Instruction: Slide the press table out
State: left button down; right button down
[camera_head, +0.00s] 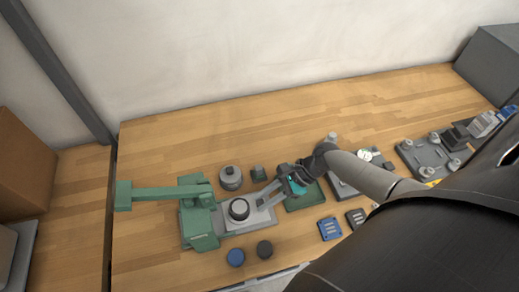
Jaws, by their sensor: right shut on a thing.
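The green press (199,222) stands at the left of the wooden bench, with a long green arm reaching left. My right gripper (267,196) comes in from the right and is shut at the right end of the press table. The gripper hides part of that end, so the exact contact is hard to see. My left gripper is not in view.
The back of the bench is clear.

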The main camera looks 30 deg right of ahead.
jog(key=c, duration=0.8)
grip_release()
jog(key=shift+s+d, duration=0.15)
jog(key=shift+d, duration=0.15)
jog(key=shift+o, duration=0.6)
jog(key=shift+a, duration=0.1)
jog(key=p+v, duration=0.1)
jog(key=v, duration=1.4)
